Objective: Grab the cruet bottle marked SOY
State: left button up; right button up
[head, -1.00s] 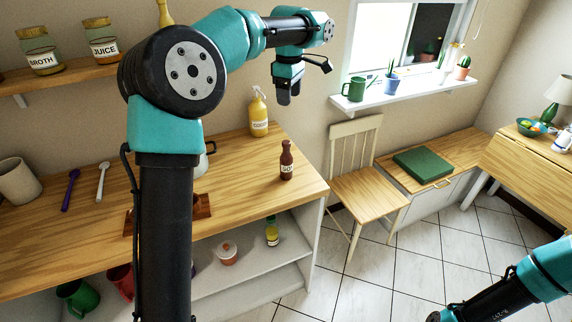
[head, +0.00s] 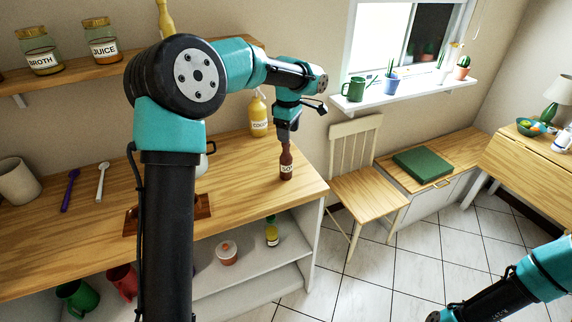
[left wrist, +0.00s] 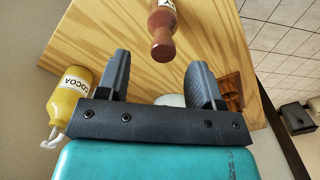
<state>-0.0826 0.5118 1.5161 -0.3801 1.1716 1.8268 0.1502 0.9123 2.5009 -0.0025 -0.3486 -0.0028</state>
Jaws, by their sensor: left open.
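A dark red-brown cruet bottle (head: 286,165) stands upright near the right end of the wooden counter. Its small white label seems to read SOY, but the letters are tiny. My left gripper (head: 286,139) is above the bottle, pointing down, with its fingertips near the bottle's top. In the left wrist view my left gripper (left wrist: 160,60) is open, and the bottle (left wrist: 162,35) shows between and just beyond the fingertips, cap towards me. Nothing is held. My right arm enters at the lower right; its gripper is out of frame.
A yellow COCOA bottle (head: 258,117) stands behind, left of the soy bottle; it also shows in the left wrist view (left wrist: 71,100). A brown wooden tray (head: 202,207) is mostly hidden by my left arm. The counter (head: 245,195) around the bottle is clear. A chair (head: 365,183) stands right.

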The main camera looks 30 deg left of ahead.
aim_at(286, 160)
pick_arm(q)
jog(key=shift+f, duration=0.1)
jog(key=shift+s+a+f, duration=0.15)
jog(key=shift+f, duration=1.15)
jog(key=shift+s+a+f, duration=0.1)
jog(key=shift+f, duration=1.15)
grip_shut()
